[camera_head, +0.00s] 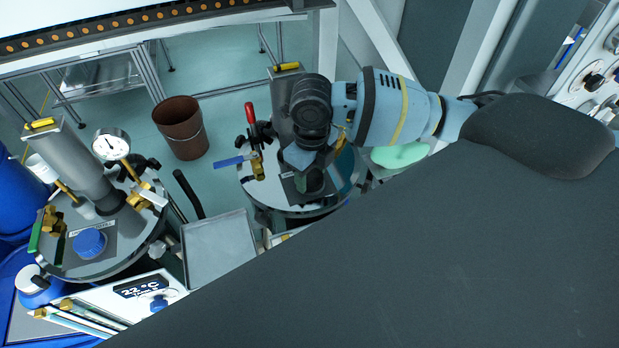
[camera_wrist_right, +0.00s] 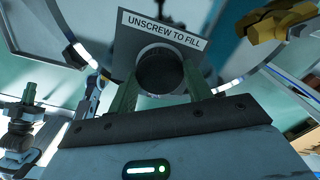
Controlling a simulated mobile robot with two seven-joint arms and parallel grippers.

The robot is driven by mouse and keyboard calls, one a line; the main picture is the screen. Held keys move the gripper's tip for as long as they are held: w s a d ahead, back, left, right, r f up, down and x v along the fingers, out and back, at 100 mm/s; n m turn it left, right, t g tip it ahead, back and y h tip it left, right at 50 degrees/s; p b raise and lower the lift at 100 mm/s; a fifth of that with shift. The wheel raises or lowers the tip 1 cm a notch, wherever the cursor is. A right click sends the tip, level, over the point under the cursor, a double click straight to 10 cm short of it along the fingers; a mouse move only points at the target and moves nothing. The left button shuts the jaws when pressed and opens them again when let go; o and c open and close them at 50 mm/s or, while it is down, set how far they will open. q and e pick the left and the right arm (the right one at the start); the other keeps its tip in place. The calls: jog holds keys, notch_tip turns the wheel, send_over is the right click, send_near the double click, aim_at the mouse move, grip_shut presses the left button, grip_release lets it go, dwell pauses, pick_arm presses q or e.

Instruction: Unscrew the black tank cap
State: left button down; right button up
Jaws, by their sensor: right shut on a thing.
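The black tank cap (camera_wrist_right: 160,71) shows in the right wrist view, just under a plate (camera_wrist_right: 125,48) that reads "UNSCREW TO FILL". My right gripper (camera_wrist_right: 160,84) has its two green fingers on either side of the cap and is shut on it. In the head view my right gripper (camera_head: 310,180) reaches down onto the lid of the right-hand tank (camera_head: 262,192) and mostly hides the cap there. My left gripper is not in view.
A red-handled valve (camera_head: 250,113) and a blue lever (camera_head: 229,162) stand close left of my gripper. Another tank with a blue cap (camera_head: 89,243) and a gauge (camera_head: 111,145) is at left. A grey tray (camera_head: 219,250) lies between the tanks. A brown bucket (camera_head: 181,130) stands on the floor behind.

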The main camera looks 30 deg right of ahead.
jog(key=shift+d+f, duration=0.1)
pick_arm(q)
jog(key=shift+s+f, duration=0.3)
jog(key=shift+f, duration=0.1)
pick_arm(e)
jog(key=shift+n, duration=1.7)
jog(key=shift+f+n+b, duration=0.1)
jog(key=shift+n+b, duration=0.35)
jog(key=shift+n, duration=0.75)
jog(key=shift+f+n+b, duration=0.1)
jog(key=shift+n+b, duration=0.2)
jog(key=shift+b, duration=0.95)
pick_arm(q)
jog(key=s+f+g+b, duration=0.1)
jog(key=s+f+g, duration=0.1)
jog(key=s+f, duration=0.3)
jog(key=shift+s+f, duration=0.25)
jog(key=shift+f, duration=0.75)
pick_arm(e)
jog(key=shift+s, duration=0.1)
